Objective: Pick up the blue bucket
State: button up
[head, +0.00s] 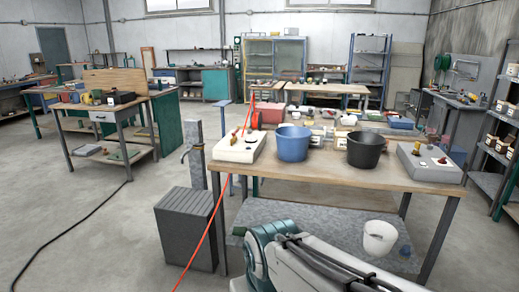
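The blue bucket (292,144) stands upright on the wooden table (330,176), left of a black bucket (366,150). It looks open at the top, and no handle can be made out. My arm shows at the bottom of the head view, in front of the table and below its top, well apart from the blue bucket. My gripper is outside the frame.
A white box (238,148) with a red cable sits left of the blue bucket. A grey control box (430,162) stands at the table's right end. A white bucket (379,238) is on the lower shelf.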

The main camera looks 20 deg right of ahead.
aim_at(293, 142)
jog(key=u, duration=0.25)
jog(key=i, duration=1.6)
jog(key=z, duration=0.65)
jog(key=i, duration=0.95)
jog(key=z, duration=1.45)
jog(key=i, duration=0.45)
jog(key=z, duration=0.45)
